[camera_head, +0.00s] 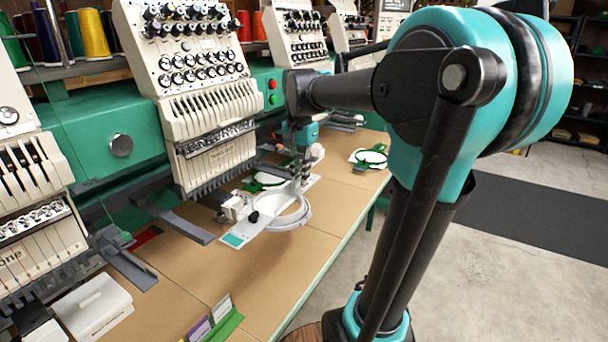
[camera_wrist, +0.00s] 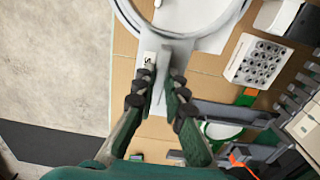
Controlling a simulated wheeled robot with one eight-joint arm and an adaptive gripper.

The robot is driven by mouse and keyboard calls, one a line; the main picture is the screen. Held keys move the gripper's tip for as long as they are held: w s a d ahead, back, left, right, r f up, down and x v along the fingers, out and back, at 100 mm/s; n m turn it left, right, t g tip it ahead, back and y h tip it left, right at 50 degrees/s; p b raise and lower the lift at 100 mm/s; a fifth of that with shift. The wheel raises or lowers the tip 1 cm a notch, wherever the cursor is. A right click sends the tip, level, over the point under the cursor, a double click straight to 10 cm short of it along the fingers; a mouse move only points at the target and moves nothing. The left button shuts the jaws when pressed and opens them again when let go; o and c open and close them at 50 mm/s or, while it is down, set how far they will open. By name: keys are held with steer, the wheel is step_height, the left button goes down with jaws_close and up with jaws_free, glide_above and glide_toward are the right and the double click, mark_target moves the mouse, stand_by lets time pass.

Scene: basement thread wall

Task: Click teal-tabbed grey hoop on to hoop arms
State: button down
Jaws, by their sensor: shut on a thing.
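The grey hoop (camera_head: 290,226) shows in the head view as a pale ring with flat side brackets, over the tan table in front of the nearer full machine head. Its teal tab (camera_head: 234,240) is at the near left end. My gripper (camera_head: 304,178) is at the far right side of the hoop, shut on its bracket. In the wrist view my gripper (camera_wrist: 162,85) pinches the bracket below the grey ring (camera_wrist: 183,36). Dark grey hoop arms (camera_head: 172,218) reach out under the machine head, left of the hoop. I cannot tell whether the hoop touches them.
A green hoop with white cloth (camera_head: 370,158) lies on the table farther back. Embroidery machine heads (camera_head: 190,70) line the left. A white box (camera_head: 92,306) and small coloured cards (camera_head: 212,322) stand at the near left.

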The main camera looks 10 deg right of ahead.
steer(key=w+a+f, duration=0.2)
steer(key=w+a, duration=0.5)
stand_by(0.6)
steer(key=shift+f, duration=0.15)
stand_by(0.4)
steer(key=c, duration=1.5)
jaws_free()
